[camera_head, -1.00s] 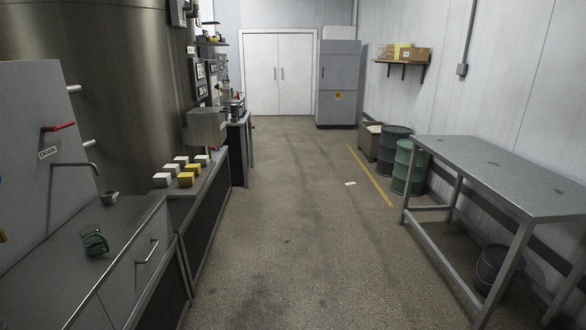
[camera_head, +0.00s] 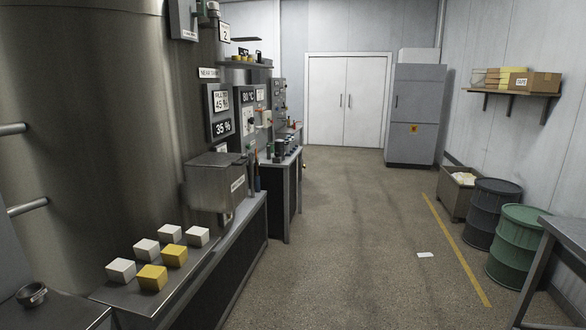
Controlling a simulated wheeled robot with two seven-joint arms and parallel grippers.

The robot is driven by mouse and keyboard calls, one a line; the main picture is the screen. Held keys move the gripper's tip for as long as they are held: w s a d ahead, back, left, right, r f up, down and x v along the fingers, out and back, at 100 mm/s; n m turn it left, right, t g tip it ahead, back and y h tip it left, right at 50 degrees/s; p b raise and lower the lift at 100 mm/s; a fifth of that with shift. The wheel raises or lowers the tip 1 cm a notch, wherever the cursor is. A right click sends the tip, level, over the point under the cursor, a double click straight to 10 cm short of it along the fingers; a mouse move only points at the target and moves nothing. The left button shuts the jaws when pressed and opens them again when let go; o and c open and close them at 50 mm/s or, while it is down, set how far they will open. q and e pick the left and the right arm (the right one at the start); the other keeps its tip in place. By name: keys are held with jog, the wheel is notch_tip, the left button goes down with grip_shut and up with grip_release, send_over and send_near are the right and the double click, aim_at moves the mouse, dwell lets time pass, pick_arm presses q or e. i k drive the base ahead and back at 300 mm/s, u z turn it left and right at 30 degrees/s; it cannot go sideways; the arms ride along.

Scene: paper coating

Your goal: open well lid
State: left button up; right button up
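A steel box-shaped well (camera_head: 212,190) with a label on its side stands at the far end of the left counter, against the large steel tank. Its flat top lid (camera_head: 217,161) looks shut. Neither of my grippers shows in the head view.
Several white and yellow blocks (camera_head: 152,278) sit on the counter (camera_head: 205,262) in front of the well. Control panels (camera_head: 221,110) hang beside the tank (camera_head: 90,130). The floor aisle (camera_head: 345,240) is clear except for a white paper (camera_head: 424,255). Drums (camera_head: 520,245) and a metal table (camera_head: 566,235) stand at right.

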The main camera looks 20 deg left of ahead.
aim_at(223, 160)
jog(key=u, duration=0.1)
jog(key=i, duration=1.55)
jog(key=u, duration=0.15)
